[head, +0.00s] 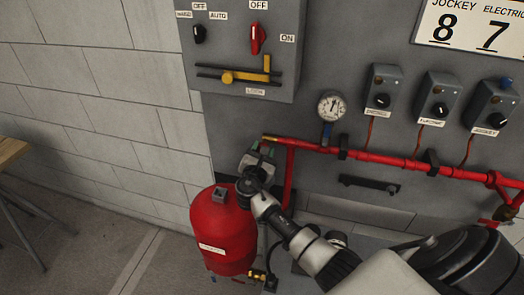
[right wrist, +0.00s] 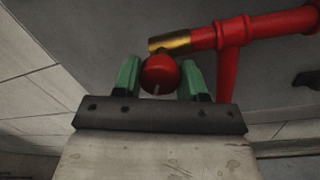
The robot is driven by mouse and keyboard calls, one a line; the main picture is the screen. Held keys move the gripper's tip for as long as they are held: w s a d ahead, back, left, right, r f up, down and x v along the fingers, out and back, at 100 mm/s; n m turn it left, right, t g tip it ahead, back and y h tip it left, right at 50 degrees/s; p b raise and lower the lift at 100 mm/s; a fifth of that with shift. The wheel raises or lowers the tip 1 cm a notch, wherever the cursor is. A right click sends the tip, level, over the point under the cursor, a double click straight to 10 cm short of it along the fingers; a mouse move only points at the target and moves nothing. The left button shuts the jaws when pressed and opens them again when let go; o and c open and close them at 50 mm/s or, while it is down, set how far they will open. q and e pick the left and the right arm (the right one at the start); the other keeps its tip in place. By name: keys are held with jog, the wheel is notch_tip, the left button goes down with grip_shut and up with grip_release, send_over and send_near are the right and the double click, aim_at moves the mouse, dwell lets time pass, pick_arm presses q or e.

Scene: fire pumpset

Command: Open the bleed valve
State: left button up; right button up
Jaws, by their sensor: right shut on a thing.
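The bleed valve shows in the right wrist view as a round red knob (right wrist: 160,74) just below a brass pipe end (right wrist: 169,44). In the head view the brass end (head: 269,138) is at the left tip of the red pipe; the knob is hidden behind my gripper. My right gripper (head: 261,150) reaches up to this pipe end. In the right wrist view its green fingers (right wrist: 160,68) are on both sides of the knob, shut on it. My left gripper is in neither view.
The red pipe (head: 375,157) runs right along the grey panel, with a pressure gauge (head: 332,106) above it. A red tank (head: 222,232) stands close below my right gripper. Control boxes (head: 381,92) and a switch cabinet (head: 240,45) are above. A table (head: 10,151) is far left.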

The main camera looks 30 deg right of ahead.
jog(key=o, duration=0.7)
jog(key=shift+w+d+r, duration=0.1)
jog(key=shift+d+r, duration=0.05)
jog(key=shift+r, duration=0.2)
jog(key=shift+o, duration=1)
jog(key=shift+f, duration=0.25)
jog(key=b+v, duration=0.3)
jog(key=v, duration=0.7)
jog(key=shift+s+a, duration=0.25)
jog(key=shift+f, duration=0.15)
